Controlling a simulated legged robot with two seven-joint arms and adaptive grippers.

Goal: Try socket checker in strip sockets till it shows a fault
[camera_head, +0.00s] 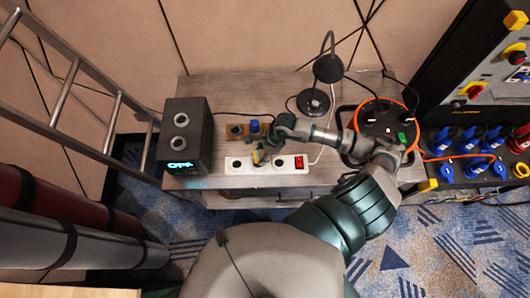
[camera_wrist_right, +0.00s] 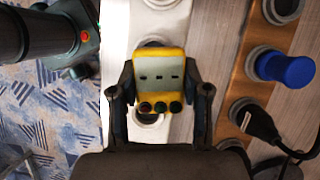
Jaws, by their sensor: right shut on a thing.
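The yellow socket checker (camera_wrist_right: 160,72) has a grey face with three dark slots and three small round lamps, which look dim. My right gripper (camera_wrist_right: 160,92) is shut on it, one finger on each side. In the head view the checker (camera_head: 258,157) is over the white strip (camera_head: 248,167), between a socket on the left and others on the right. The strip has a red switch (camera_head: 299,162) at its right end and also shows in the wrist view (camera_wrist_right: 178,22). Whether the checker's pins are in a socket is hidden. My left gripper is not visible.
A dark box (camera_head: 186,135) reading "OFF" stands at the table's left. A brown board (camera_wrist_right: 240,85) with a blue plug (camera_wrist_right: 287,69) lies beside the strip. A lamp (camera_head: 313,102) and an orange-rimmed cable reel (camera_head: 386,120) stand behind and right. A ladder (camera_head: 70,85) leans left.

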